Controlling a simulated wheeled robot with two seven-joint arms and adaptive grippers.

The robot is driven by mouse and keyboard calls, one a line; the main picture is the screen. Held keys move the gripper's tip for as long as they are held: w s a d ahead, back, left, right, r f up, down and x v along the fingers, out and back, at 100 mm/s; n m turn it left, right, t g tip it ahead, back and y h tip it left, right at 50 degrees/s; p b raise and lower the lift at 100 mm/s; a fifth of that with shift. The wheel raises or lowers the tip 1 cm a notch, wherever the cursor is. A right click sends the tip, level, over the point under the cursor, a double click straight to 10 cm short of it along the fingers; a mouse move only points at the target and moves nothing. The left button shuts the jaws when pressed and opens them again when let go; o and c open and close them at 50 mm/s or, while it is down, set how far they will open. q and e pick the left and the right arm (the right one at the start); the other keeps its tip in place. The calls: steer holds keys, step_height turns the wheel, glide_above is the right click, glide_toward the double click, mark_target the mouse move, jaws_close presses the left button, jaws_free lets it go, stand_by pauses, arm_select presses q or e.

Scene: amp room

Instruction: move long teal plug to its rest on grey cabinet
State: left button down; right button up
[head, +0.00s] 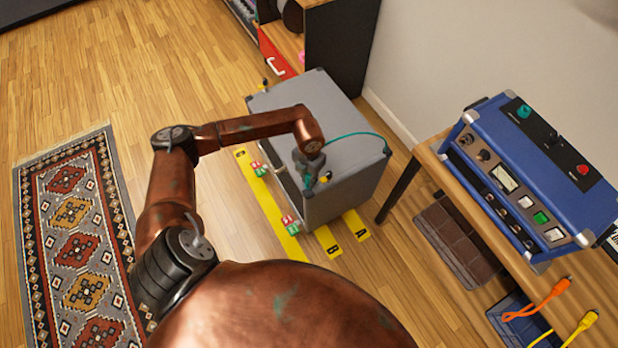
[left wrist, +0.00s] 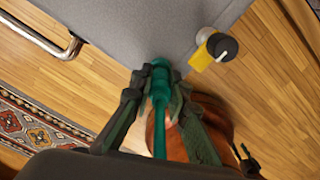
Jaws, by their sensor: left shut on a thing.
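The grey cabinet (head: 352,182) stands on the wooden floor, and its grey surface (left wrist: 125,30) fills the top of the left wrist view. My left gripper (head: 308,182) is over the near left edge of the cabinet, pointing down. In the left wrist view its fingers are shut on the long teal plug (left wrist: 159,88). The plug's tip is at the cabinet's edge; I cannot tell whether it touches. A teal cable (head: 360,134) arcs over the cabinet top to its right side. My right gripper is not in view.
A yellow piece with a black knob (left wrist: 216,50) sits at the cabinet edge beside the plug. A blue amplifier (head: 530,170) stands on a wooden table at the right. Orange (head: 545,298) and yellow (head: 580,325) plugs lie near it. A patterned rug (head: 75,235) is at left.

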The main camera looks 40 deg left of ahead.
arm_select(q)
steer(key=c, duration=1.8)
jaws_free()
step_height(320, 180, up, 12)
